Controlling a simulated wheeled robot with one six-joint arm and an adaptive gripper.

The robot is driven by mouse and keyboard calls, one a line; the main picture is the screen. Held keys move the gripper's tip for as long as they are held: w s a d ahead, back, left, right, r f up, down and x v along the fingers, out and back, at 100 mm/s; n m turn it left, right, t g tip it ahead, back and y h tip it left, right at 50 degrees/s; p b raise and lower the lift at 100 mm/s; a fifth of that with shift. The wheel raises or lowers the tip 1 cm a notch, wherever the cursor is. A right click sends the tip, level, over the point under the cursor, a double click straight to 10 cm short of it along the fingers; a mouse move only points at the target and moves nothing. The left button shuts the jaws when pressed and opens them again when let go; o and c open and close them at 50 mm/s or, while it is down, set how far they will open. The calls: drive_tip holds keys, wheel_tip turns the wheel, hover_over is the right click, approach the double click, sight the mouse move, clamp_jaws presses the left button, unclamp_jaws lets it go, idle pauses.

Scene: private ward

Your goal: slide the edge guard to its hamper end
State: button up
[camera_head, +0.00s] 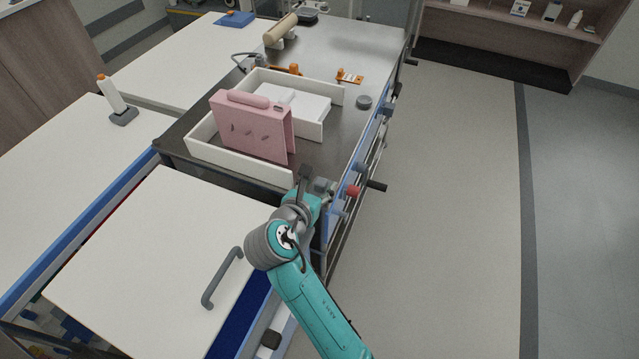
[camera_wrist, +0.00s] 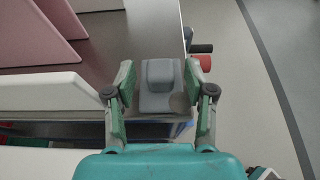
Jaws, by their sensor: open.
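A grey block with a raised middle, which looks like the edge guard (camera_wrist: 158,74), sits at the edge of the dark worktop in the wrist view. My gripper (camera_wrist: 158,82) is open, with one finger on each side of the block. I cannot tell whether either finger touches it. In the head view my gripper (camera_head: 312,184) is at the near right corner of the worktop (camera_head: 345,128), and the block is hard to make out there. A white lid with a grey handle (camera_head: 222,278) lies in front of the worktop; I cannot tell whether it belongs to the hamper.
A white open tray (camera_head: 240,170) with a pink case (camera_head: 250,128) stands close to the left of my gripper. A red knob (camera_head: 352,190) and a dark handle (camera_head: 376,187) stick out on the right side. The floor (camera_head: 450,200) to the right is clear.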

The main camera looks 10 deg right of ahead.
drive_tip(key=v, duration=1.1)
drive_tip(key=shift+f, duration=0.15)
